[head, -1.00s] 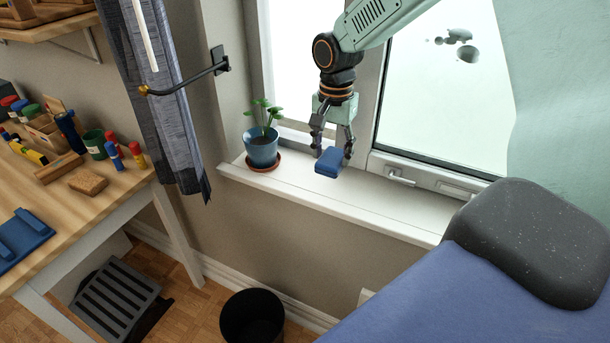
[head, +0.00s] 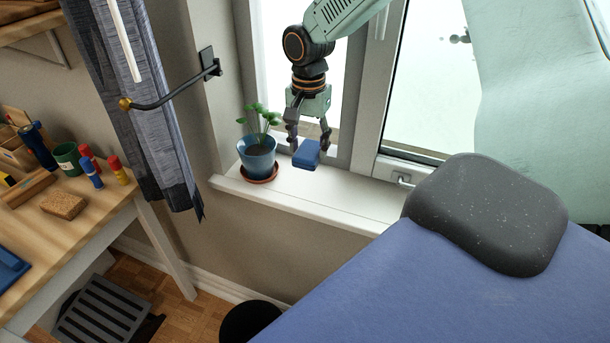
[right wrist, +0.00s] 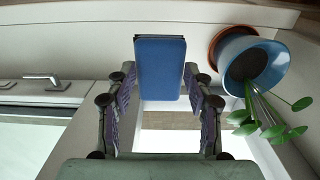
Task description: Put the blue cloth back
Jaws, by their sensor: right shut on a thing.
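The blue cloth (head: 306,155) looks like a small folded blue block. My right gripper (head: 309,145) points down over the white window sill and is shut on it. In the right wrist view the cloth (right wrist: 160,68) sits at the fingertips of the right gripper (right wrist: 160,90), its flat blue face toward the camera. It appears to be a little above the sill, though the gap is hard to judge. My left gripper is not in view.
A blue plant pot (head: 257,160) on a red saucer stands close left of the cloth; leaves reach near the gripper in the right wrist view. The window handle (head: 402,179) is at right. A wooden desk (head: 98,217) with several small items stands left, beyond a dark curtain (head: 150,130).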

